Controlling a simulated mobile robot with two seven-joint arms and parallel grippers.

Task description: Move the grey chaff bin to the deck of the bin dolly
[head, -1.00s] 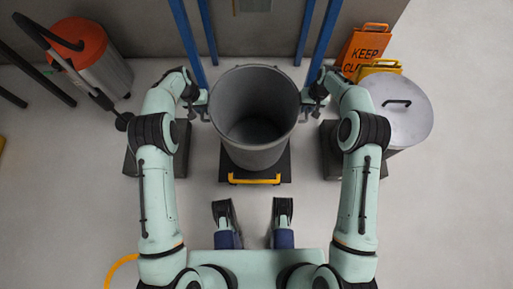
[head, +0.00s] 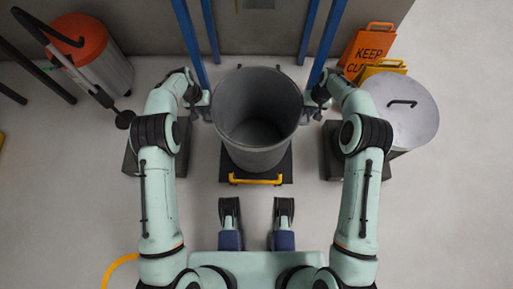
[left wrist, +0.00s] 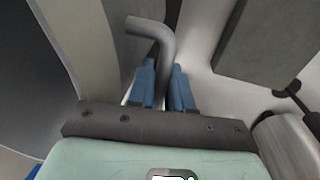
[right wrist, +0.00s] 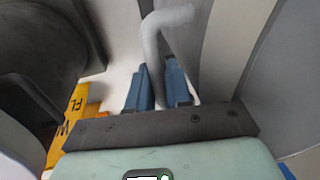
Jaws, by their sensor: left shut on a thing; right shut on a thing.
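The grey chaff bin (head: 257,150) is upright and open at the top, and it looks empty. It stands over the dark bin dolly (head: 228,170), which has a yellow handle at its near side. The bin's base is hidden, so I cannot tell if it touches the deck. My left gripper (head: 204,106) is shut on the bin's left handle, a bent grey bar (left wrist: 160,45) in the left wrist view. My right gripper (head: 310,104) is shut on the right handle, a bent bar (right wrist: 153,35) in the right wrist view.
Dark blocks (head: 130,163) (head: 331,165) flank the dolly. Blue posts (head: 190,40) (head: 311,35) rise behind the bin. An orange-lidded bin (head: 90,50) stands left. A grey-lidded drum (head: 408,118) and an orange sign (head: 366,45) stand right. Floor is clear between dolly and my base.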

